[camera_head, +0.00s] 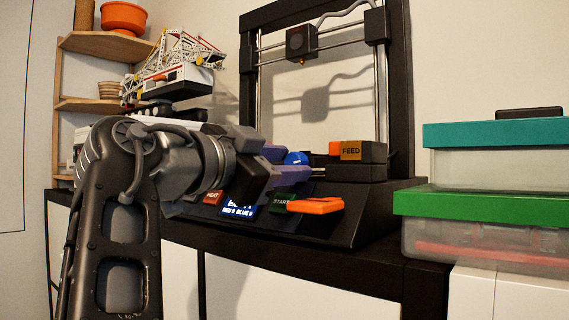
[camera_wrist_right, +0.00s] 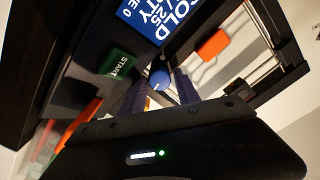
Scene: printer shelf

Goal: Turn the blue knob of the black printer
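The black printer (camera_head: 370,213) stands on a dark shelf top, with a tall frame behind its base. Its small round blue knob (camera_head: 296,158) shows just beyond my right gripper (camera_head: 298,170), partly covered by the purple fingers. In the right wrist view, the blue knob (camera_wrist_right: 160,80) lies between the tips of the two purple fingers (camera_wrist_right: 162,88). The fingers are apart, with a narrow gap seen on each side of the knob. I cannot tell whether the tips reach around it or stop short. My left gripper is not in view.
A lit display (camera_head: 240,206), a green START button (camera_head: 282,202) and an orange piece (camera_head: 316,206) are on the printer's front, near my right gripper. An orange FEED block (camera_head: 346,150) sits behind. Stacked boxes with green (camera_head: 470,203) and teal lids stand at right.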

